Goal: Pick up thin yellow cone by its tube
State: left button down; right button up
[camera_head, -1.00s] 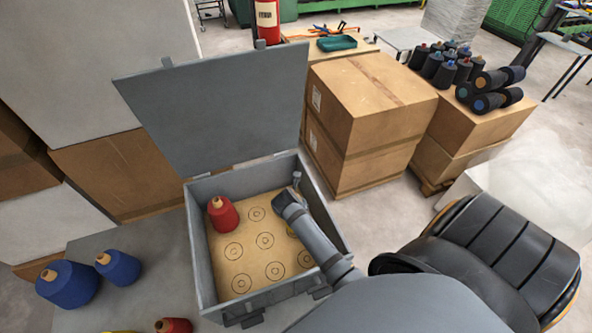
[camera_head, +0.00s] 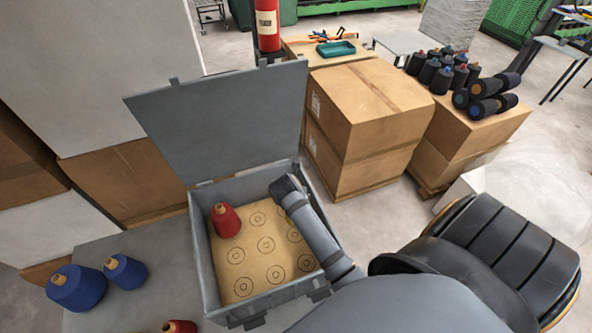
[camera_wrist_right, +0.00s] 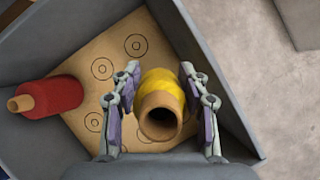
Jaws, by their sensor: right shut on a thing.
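The thin yellow cone (camera_wrist_right: 157,80) stands in the grey box, its open brown tube end (camera_wrist_right: 160,115) facing the right wrist camera. My right gripper (camera_wrist_right: 160,72) is shut on it, one finger on each side near the tube. My left gripper is not in view.
The grey box (camera_head: 206,262) has its lid open and a board (camera_head: 250,245) marked with rings. A red cone (camera_head: 226,220) stands on the board. Blue cones (camera_head: 77,288) stand outside at left. Cardboard boxes (camera_head: 370,105) stand behind, at right.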

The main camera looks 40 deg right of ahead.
notch_tip(320, 180, up, 3)
jog(key=p, duration=0.3)
jog(key=shift+r, duration=2.35)
